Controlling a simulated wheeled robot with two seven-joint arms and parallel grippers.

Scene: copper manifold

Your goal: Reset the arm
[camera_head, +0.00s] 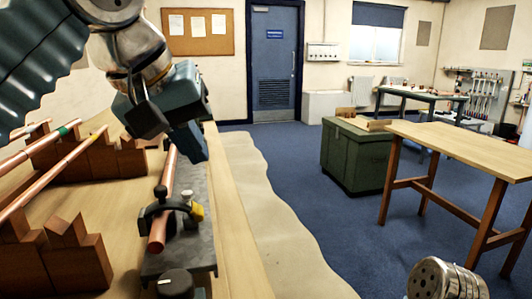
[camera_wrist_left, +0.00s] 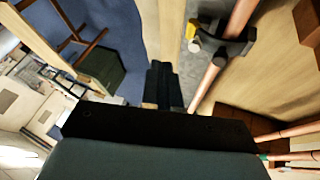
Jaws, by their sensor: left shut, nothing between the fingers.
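My left gripper (camera_head: 190,143) hangs over the workbench at the upper left of the head view, its fingers shut and empty. In the left wrist view its fingertips (camera_wrist_left: 163,85) are together with nothing between them. A copper pipe (camera_head: 157,230) lies in a dark clamp (camera_head: 178,208) with a yellow part, on a grey metal base. The gripper is near the pipe's far end; I cannot tell whether they touch. The pipe also shows in the left wrist view (camera_wrist_left: 207,82), beside the fingers. My right gripper is not in view.
Several copper pipes (camera_head: 60,168) rest on notched wooden blocks (camera_head: 78,255) at the left of the bench. A black knob (camera_head: 175,283) stands on the near base. A green chest (camera_head: 352,155) and a wooden table (camera_head: 470,150) stand beyond open blue floor (camera_head: 300,190).

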